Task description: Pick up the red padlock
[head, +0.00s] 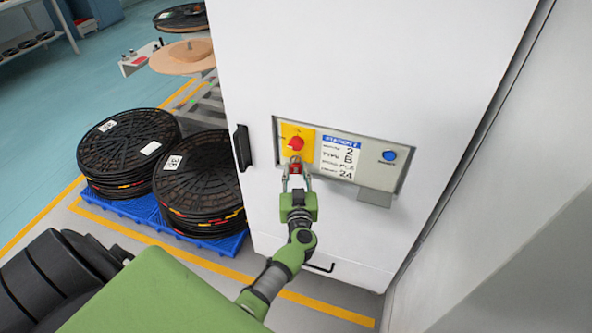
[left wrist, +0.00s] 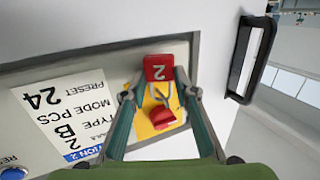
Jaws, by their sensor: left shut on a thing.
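The red padlock (left wrist: 159,68) has a white "2" on its body and a thin grey shackle. In the left wrist view it sits in front of a yellow plate (left wrist: 150,122) with a red rotary knob (left wrist: 162,116). Its shackle points toward the knob; I cannot tell whether it is hooked through anything. In the head view the padlock (head: 295,167) is small, just below the knob. My left gripper (head: 296,177) is shut on the padlock, one finger on each side of its body; it also shows in the left wrist view (left wrist: 160,84). My right gripper is out of view.
The white cabinet (head: 350,60) carries a grey panel with a "STATION 2" label (head: 338,157) and a blue button (head: 389,156). A black handle (head: 242,148) is left of the panel. Black reels (head: 130,148) on a blue pallet (head: 205,240) stand left.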

